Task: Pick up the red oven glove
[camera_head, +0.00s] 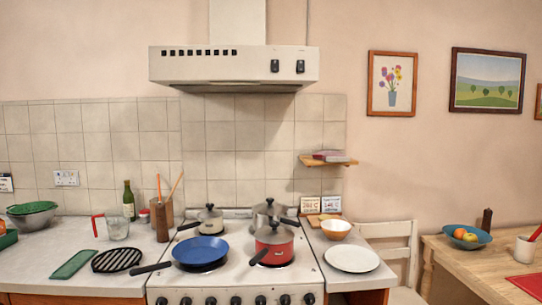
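I see nothing that I can clearly make out as a red oven glove. A flat red item (527,284) lies on the wooden table at the right edge, cut off by the frame. I cannot tell whether it is a glove, a cloth or a mat. Neither of my grippers is in view.
The white stove (233,281) holds a blue frying pan (200,250), a red saucepan (274,244) and other pots. Left counter: black slatted trivet (117,260), glass jug (116,228), green bottle (128,201). Right: white plate (352,259), chair (392,232), wooden table (470,262) with fruit bowl (466,236).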

